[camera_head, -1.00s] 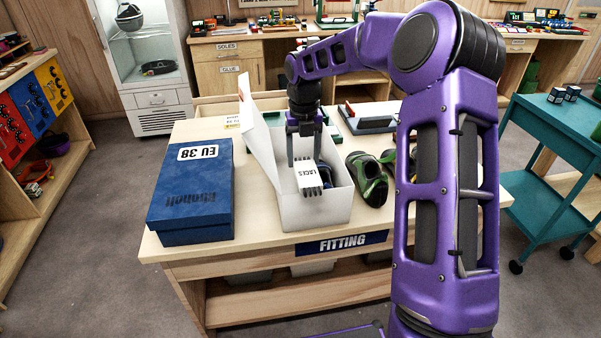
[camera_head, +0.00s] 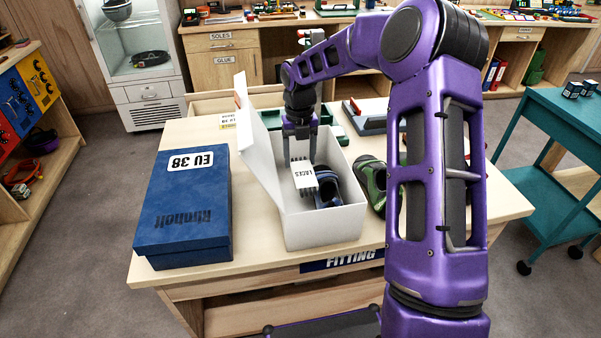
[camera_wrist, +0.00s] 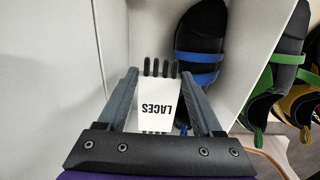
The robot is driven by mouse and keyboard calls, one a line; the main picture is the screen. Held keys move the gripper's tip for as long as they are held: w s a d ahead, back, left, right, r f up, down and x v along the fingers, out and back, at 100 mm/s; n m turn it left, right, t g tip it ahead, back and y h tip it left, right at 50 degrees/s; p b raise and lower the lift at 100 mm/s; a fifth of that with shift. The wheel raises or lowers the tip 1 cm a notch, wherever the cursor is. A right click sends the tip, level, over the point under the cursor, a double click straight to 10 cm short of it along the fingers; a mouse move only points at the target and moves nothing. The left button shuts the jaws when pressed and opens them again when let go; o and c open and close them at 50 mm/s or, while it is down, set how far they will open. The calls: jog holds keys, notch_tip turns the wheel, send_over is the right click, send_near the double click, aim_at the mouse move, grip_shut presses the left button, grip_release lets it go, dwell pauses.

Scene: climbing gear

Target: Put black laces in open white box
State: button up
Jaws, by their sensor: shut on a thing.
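The open white box (camera_head: 300,232) stands on the fitting table, its lid (camera_head: 257,130) tilted up on the left. A dark blue shoe (camera_head: 328,186) lies inside it; it also shows in the wrist view (camera_wrist: 200,45). The laces are a white card marked LACES (camera_head: 303,174) with dark lace ends sticking out; the card shows in the wrist view (camera_wrist: 158,106) between the fingers. My gripper (camera_head: 301,158) points down into the box opening and is shut on the laces. They are beside and partly over the shoe; I cannot tell if they touch it or the floor.
A closed blue box (camera_head: 185,215) marked EU 38 stands left of the white box on the table (camera_head: 485,205). Green and black shoes (camera_head: 372,180) stand close to its right. A grey and red item (camera_head: 365,118) lies behind. A teal cart (camera_head: 560,130) is at the right.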

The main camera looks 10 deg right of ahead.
aim_at(300, 170)
jog(key=shift+f, duration=2.3)
jog(key=shift+f, duration=0.15)
jog(key=o, duration=1.3)
notch_tip(300, 170, up, 12)
jog(key=shift+r+p, duration=0.15)
jog(key=shift+p, duration=0.25)
